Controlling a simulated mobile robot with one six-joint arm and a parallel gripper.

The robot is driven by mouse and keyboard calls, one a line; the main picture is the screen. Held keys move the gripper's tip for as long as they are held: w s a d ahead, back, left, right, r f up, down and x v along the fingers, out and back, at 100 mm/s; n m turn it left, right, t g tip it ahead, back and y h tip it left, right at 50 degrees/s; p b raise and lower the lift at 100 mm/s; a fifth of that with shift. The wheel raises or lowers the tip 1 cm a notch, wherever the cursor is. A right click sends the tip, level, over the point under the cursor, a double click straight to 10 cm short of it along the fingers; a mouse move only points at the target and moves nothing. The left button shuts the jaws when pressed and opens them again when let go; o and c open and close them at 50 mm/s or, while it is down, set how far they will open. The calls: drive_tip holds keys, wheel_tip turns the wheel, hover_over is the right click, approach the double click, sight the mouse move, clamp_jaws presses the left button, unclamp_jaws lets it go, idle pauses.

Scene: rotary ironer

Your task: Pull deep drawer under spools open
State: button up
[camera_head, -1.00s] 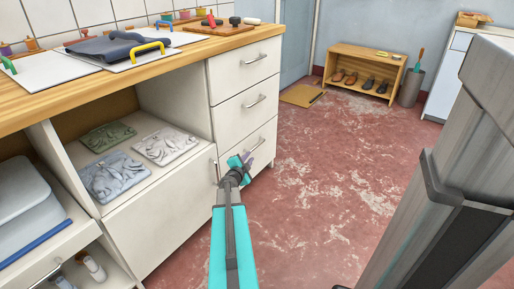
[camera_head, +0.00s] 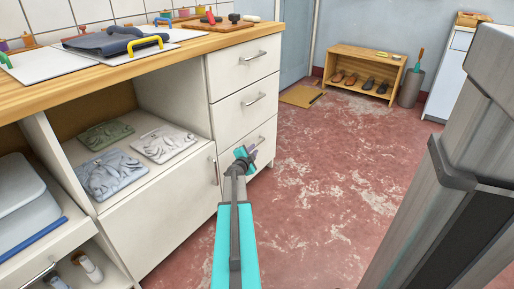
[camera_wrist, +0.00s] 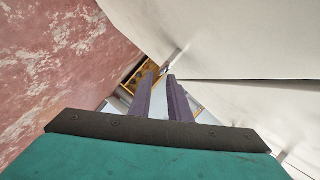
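The stack of white drawers under the right end of the worktop has a deep bottom drawer (camera_head: 233,140) with a thin metal bar handle (camera_head: 259,144). This drawer looks flush with the cabinet front. Small coloured spools (camera_head: 167,17) stand at the back of the worktop above. My gripper (camera_head: 248,154) is in front of the bottom drawer, close to its handle and partly over it. In the wrist view my gripper's two purple-grey fingers (camera_wrist: 160,78) are apart, with a metal handle (camera_wrist: 172,60) just beyond their tips. I cannot tell whether they touch it.
Two shallower drawers (camera_head: 240,98) are above. A cabinet door (camera_head: 160,214) with an upright handle is left of the stack, below a shelf of relief plates (camera_head: 112,175). The red floor (camera_head: 325,190) to the right is clear. A shoe rack (camera_head: 365,68) stands farther back.

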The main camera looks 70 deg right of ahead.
drive_tip(key=shift+b+x, duration=0.95)
drive_tip(key=shift+x, duration=1.9)
